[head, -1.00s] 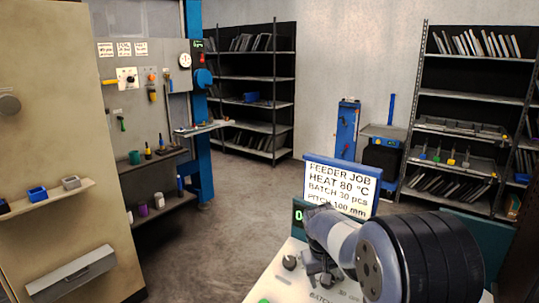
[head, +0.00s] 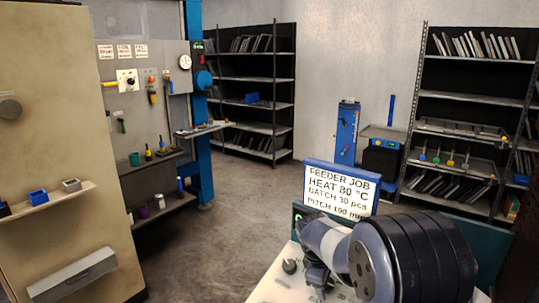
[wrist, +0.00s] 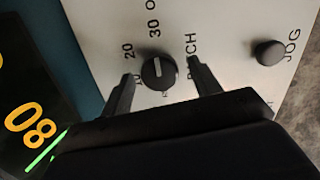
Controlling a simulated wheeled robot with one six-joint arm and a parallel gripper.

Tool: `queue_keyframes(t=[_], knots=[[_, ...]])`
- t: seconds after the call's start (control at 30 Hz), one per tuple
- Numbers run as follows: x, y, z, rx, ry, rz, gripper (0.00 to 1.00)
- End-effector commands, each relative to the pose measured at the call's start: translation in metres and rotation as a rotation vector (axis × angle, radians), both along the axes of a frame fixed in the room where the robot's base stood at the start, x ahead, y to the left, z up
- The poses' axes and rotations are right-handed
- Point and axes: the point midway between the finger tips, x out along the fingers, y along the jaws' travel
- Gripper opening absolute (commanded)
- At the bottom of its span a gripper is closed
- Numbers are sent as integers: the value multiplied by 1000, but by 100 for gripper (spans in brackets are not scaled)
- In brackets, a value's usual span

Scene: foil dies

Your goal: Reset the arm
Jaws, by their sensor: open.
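My gripper (wrist: 160,68) is open in the wrist view, with its two dark fingers apart on either side of a black batch knob (wrist: 158,76). The knob has a white pointer line, turned roughly toward the printed 30. I cannot tell whether the fingers touch it. In the head view my gripper (head: 318,277) is low over the pale control panel (head: 272,289), partly hidden by my own wrist.
A black JOG knob (wrist: 268,52) stands to the right of the batch knob. A dark display (wrist: 28,125) shows an orange 80. Behind the panel stands a job sign (head: 341,188) reading HEAT 80 °C and BATCH 30 pcs. Open floor (head: 235,215) lies beyond.

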Motion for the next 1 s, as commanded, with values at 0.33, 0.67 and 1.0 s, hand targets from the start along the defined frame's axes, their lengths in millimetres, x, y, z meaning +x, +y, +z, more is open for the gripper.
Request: queue_keyframes(t=[0.33,0.67,1.0], knots=[[-1,1,0,-77,55,290,59],[-2,1,-1,-140,102,534,59],[-2,1,-1,-165,120,627,59]])
